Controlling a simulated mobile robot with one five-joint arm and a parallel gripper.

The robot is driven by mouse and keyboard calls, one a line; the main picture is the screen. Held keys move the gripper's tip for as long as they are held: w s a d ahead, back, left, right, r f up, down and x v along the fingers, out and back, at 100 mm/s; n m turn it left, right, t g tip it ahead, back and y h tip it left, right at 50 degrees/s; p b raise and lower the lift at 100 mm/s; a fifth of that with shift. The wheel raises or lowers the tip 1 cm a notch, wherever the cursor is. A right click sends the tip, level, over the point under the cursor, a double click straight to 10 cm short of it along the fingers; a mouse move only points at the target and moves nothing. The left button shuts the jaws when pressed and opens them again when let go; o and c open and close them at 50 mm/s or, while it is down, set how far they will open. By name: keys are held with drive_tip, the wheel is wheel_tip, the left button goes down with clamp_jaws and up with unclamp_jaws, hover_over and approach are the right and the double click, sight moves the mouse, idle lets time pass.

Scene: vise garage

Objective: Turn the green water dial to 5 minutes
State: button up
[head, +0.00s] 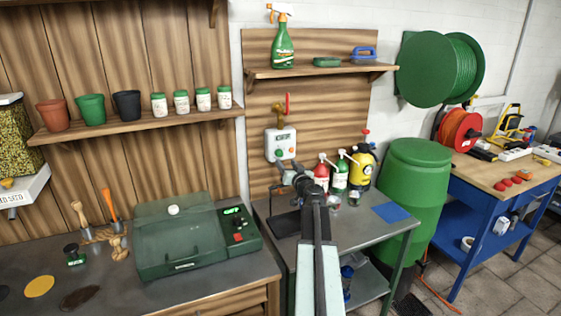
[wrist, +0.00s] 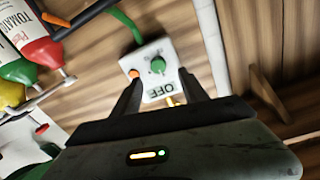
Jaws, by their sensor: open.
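The water timer is a white box (head: 281,143) on the wooden back panel above the grey bench, with a small display on its upper front. Its green dial (wrist: 158,65) has a pointer ridge and sits beside an orange button (wrist: 134,74). In the wrist view the box appears upside down, and its display (wrist: 160,89) reads OFF. My gripper (wrist: 159,78) is open and empty, with its two fingers spread in front of the box. The dial shows between and slightly beyond the fingertips. I cannot tell whether either finger touches the box. In the head view my gripper (head: 289,172) is just below the box.
A red-handled tap (head: 288,104) is above the box. Red and green pump bottles (head: 321,172) and a yellow sprayer (head: 362,167) stand close on the right. A green lidded box (head: 175,240) is on the left bench. A shelf (head: 320,70) hangs above.

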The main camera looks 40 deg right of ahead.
sight(280, 154)
drive_tip(key=x, duration=0.7)
drive_tip(key=shift+w+d, duration=0.2)
drive_tip(key=shift+d, duration=0.15)
clamp_jaws()
